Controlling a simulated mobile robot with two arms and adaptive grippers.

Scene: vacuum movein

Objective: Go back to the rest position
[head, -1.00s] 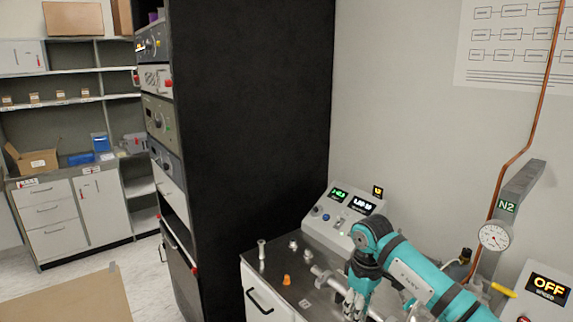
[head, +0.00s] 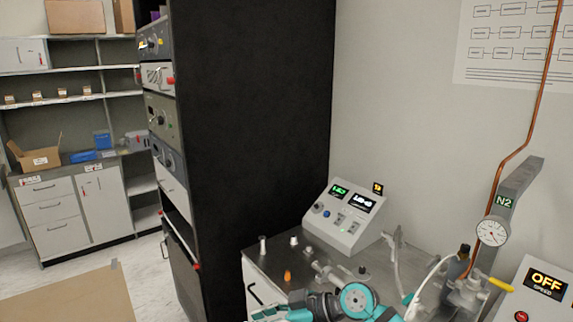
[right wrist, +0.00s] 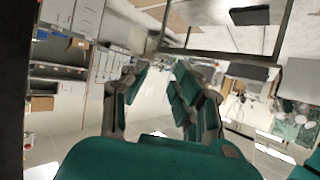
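My right arm shows at the bottom of the head view, low in front of the bench (head: 262,273), with a round teal joint and teal parts to its left. My right gripper (right wrist: 160,72) shows in the right wrist view with its two fingers apart and nothing between them. Past the fingers I see shelving and room surfaces, tilted in the picture. My left gripper is in no view.
On the bench stand a control box (head: 345,217) with lit displays, an orange piece (head: 288,275) and small metal fittings. A tall black rack (head: 250,120) stands left of it. A gauge (head: 492,231) and N2 pipework are at the right.

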